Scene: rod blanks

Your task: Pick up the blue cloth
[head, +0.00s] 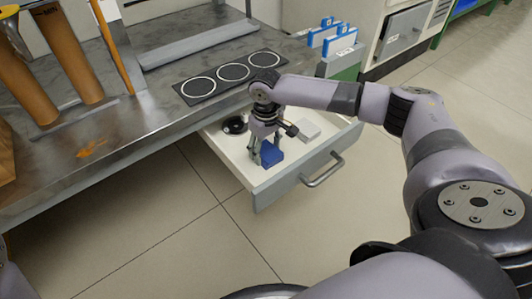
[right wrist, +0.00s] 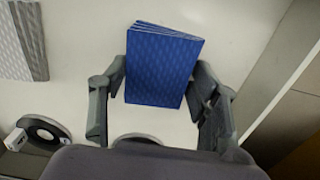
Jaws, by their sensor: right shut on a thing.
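The blue cloth (head: 271,153) is a folded, patterned block in the open drawer (head: 262,190), near its front. It also shows in the right wrist view (right wrist: 160,65), with its layered edge at the top. My right gripper (head: 259,158) reaches down into the drawer and is shut on the cloth, one finger on each side. Whether the cloth is clear of the drawer floor I cannot tell. My left gripper is not in view.
A light grey folded block (head: 309,131) and a dark round object (head: 234,125) lie in the drawer. The workbench (head: 130,145) overhangs the drawer's back, with a three-ring panel (head: 232,72) on top. Open floor lies in front of the drawer.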

